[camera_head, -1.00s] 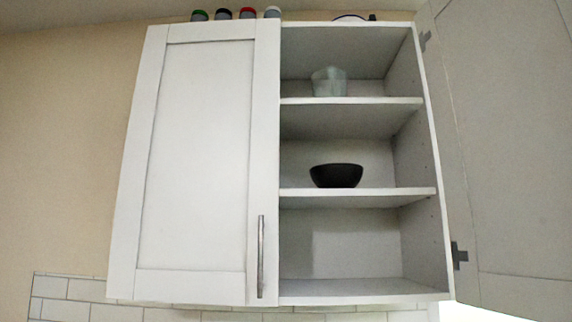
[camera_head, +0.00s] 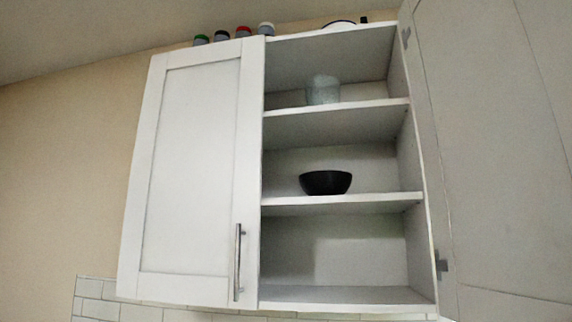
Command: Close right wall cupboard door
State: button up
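The right wall cupboard door (camera_head: 490,150) stands wide open at the right side of the head view, swung out towards me. Its inner face shows, and its outer edge and handle are outside the picture. My gripper is not in view.
The open half has shelves (camera_head: 345,202) holding a black bowl (camera_head: 326,182) and a clear glass vessel (camera_head: 323,90). Several jars with coloured lids (camera_head: 243,32) stand on top. White tiles (camera_head: 98,298) show below left; bare wall lies left of the cupboard.

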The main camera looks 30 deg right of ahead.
aim_at(491, 80)
jog(key=k+l, duration=0.25)
jog(key=l, duration=0.2)
jog(key=k+l, duration=0.3)
jog(key=l, duration=0.15)
jog(key=k+l, duration=0.25)
jog(key=l, duration=0.25)
jog(key=k+l+u, duration=0.1)
jog(key=k+l, duration=0.15)
jog(key=l, duration=0.2)
